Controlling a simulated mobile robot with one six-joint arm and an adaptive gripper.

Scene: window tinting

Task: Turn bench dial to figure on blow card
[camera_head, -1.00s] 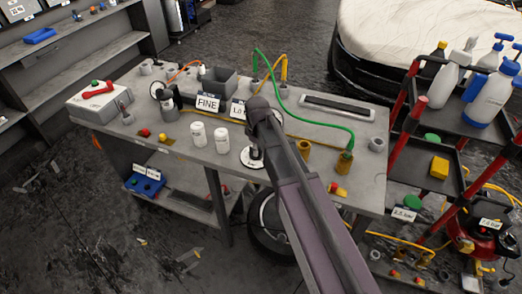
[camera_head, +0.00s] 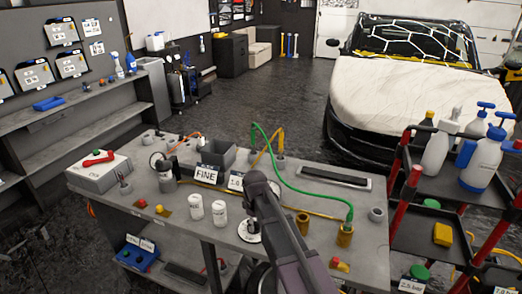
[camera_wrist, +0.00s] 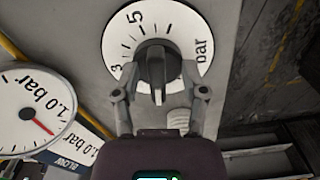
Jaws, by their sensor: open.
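The bench dial (camera_wrist: 132,28) is a white disc with black figures and the word "bar"; its dark knob (camera_wrist: 157,62) stands at the centre. In the head view, the dial (camera_head: 249,236) is on the bench, partly hidden by my arm. My gripper (camera_wrist: 160,93) is open, with one finger on each side of the knob; contact is unclear. In the head view the card (camera_head: 236,182) stands beside the FINE card (camera_head: 206,175).
A gauge (camera_wrist: 30,110) with a red needle and "1.0 bar" lies left of the dial. Two white bottles (camera_head: 208,210) stand left of my arm. A green hose (camera_head: 300,185) arches over the bench to a brass fitting (camera_head: 345,236). A trolley (camera_head: 440,200) stands at right.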

